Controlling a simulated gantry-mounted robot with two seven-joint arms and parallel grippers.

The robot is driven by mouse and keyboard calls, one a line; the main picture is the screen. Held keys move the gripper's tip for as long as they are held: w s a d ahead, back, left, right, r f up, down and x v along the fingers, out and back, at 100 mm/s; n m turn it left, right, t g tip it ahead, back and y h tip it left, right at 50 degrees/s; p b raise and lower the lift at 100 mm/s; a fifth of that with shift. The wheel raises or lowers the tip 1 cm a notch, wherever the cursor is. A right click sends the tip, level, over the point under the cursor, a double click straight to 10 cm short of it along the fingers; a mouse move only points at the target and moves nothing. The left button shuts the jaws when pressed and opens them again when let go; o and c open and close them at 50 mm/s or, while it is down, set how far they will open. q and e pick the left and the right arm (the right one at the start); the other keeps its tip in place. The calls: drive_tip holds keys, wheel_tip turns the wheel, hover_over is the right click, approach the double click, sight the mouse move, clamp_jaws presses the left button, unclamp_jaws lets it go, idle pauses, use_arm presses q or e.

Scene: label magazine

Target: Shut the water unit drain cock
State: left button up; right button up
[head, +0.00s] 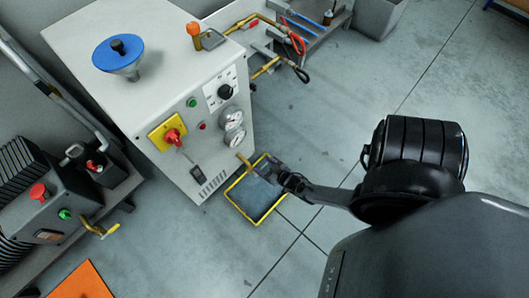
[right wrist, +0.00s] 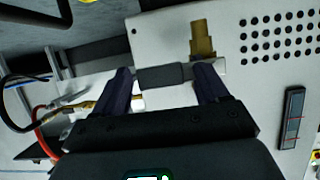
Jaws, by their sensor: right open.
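The water unit is the white cabinet (head: 150,60) with gauges and knobs on its front. Its brass drain cock (head: 243,160) sticks out low on the front, and it shows in the right wrist view as a brass stub (right wrist: 203,40) at the top. A dark grey bar, seemingly its lever (right wrist: 165,76), lies crosswise between my fingertips in that view. My right gripper (head: 267,168) is close in front of the cock. Its fingers (right wrist: 166,84) are open, one on each side of the bar; whether they touch it I cannot tell. My left gripper is not in view.
A yellow-rimmed tray (head: 232,200) lies on the floor below the cock. A machine with red and green buttons (head: 45,205) stands at the left.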

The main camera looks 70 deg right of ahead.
drive_tip(key=shift+s+a+r, duration=0.15)
drive_tip(key=shift+s+r, duration=0.1)
drive_tip(key=shift+s, duration=0.1)
drive_tip(key=p+v, duration=0.5)
drive_tip(key=v, duration=0.5)
drive_tip(key=shift+f, duration=0.15)
